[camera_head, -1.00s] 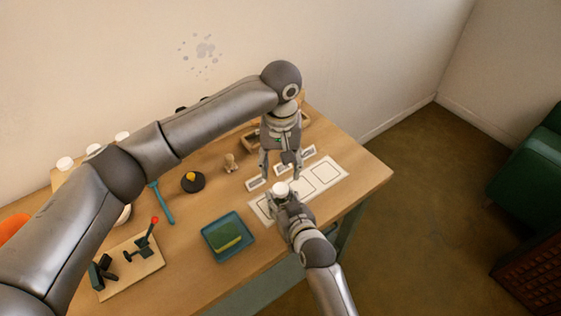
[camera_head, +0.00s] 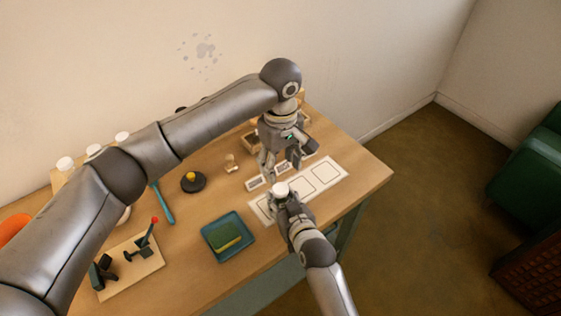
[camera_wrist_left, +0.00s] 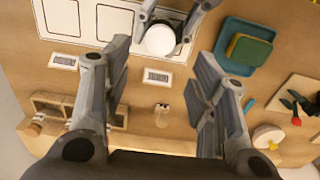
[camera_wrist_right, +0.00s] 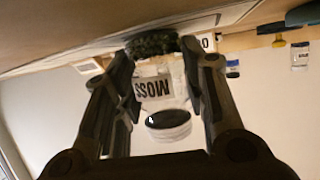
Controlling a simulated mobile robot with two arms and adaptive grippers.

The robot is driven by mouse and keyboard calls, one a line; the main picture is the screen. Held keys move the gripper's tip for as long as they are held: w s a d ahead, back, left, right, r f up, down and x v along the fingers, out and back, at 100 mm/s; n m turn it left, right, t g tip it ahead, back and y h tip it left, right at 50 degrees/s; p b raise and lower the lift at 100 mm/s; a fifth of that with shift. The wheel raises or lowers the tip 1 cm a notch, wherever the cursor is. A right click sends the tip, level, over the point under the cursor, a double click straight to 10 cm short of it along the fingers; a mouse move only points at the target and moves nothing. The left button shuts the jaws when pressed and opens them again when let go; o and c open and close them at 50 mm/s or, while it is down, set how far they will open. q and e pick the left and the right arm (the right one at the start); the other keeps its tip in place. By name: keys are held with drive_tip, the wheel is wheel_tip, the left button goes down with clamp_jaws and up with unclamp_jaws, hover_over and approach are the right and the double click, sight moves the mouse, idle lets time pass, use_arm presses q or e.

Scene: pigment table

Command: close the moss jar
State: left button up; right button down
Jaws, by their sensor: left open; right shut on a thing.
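The moss jar (camera_wrist_right: 153,88) is clear glass with a MOSS label and dark green moss at its base. My right gripper (camera_wrist_right: 166,80) is shut around it; in that wrist view the jar appears upside down. A round white lid (camera_head: 281,188) sits at the jar's top, and also shows in the left wrist view (camera_wrist_left: 160,40). I cannot tell whether it is tightened. My left gripper (camera_head: 282,163) is open and empty, beside and behind the jar. In the left wrist view its fingers (camera_wrist_left: 162,75) are wide apart, with the lid ahead of them.
A white sheet with outlined squares (camera_head: 335,167) lies under and right of the jar. A blue tray (camera_head: 210,249) with a green block stands left. The table's right end is free.

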sight(280, 188)
use_arm(q)
drive_tip(key=shift+f, duration=3.95)
drive_tip(key=c, duration=1)
drive_tip(key=m, duration=0.6)
drive_tip(key=shift+m, duration=0.3)
drive_tip(key=shift+c, duration=0.2)
drive_tip(key=m, duration=0.6)
drive_tip(key=shift+m, duration=0.3)
drive_tip(key=m, duration=0.6)
drive_tip(key=shift+m, duration=0.3)
drive_tip(key=m, duration=0.3)
drive_tip(key=shift+a, duration=0.1)
drive_tip(key=m, duration=0.4)
drive_tip(key=shift+m, duration=0.4)
drive_tip(key=o, duration=1.1)
